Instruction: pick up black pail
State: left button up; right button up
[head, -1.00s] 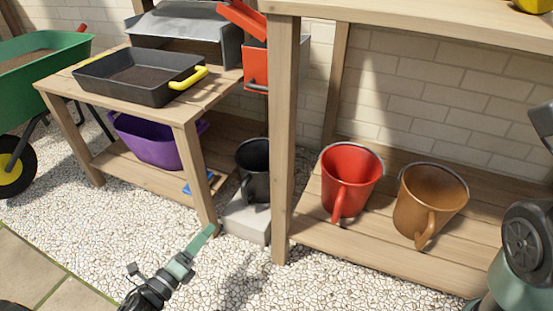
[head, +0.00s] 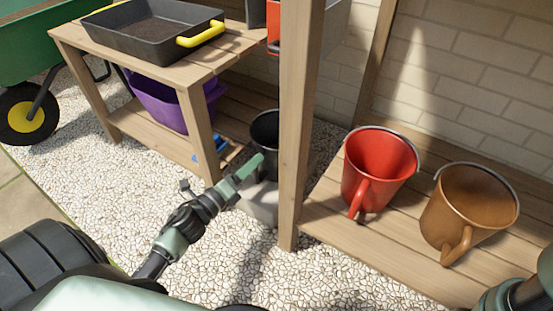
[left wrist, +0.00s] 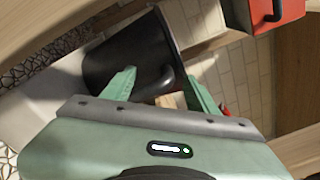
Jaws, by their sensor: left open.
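The black pail (head: 264,129) stands on a pale grey block (head: 262,204) between the low bench and the shelf post. In the head view the post and my left gripper (head: 250,168) hide part of it. In the left wrist view the pail (left wrist: 122,55) looks tilted, with its handle toward my left gripper (left wrist: 157,72). The green fingers are open, one on each side of the handle as seen there. I cannot tell whether they touch it. My right gripper is not in view.
A wooden post (head: 299,120) stands close beside the pail. A red pail (head: 378,165) and a copper pail (head: 468,205) stand on the right shelf. A purple tub (head: 165,102) is under the bench with the black tray (head: 150,30). Open gravel lies in front.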

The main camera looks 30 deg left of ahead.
pick_arm(q)
jog(key=shift+w, duration=0.5)
jog(key=shift+c, duration=0.2)
grip_shut()
jog(key=shift+d+r, duration=0.1)
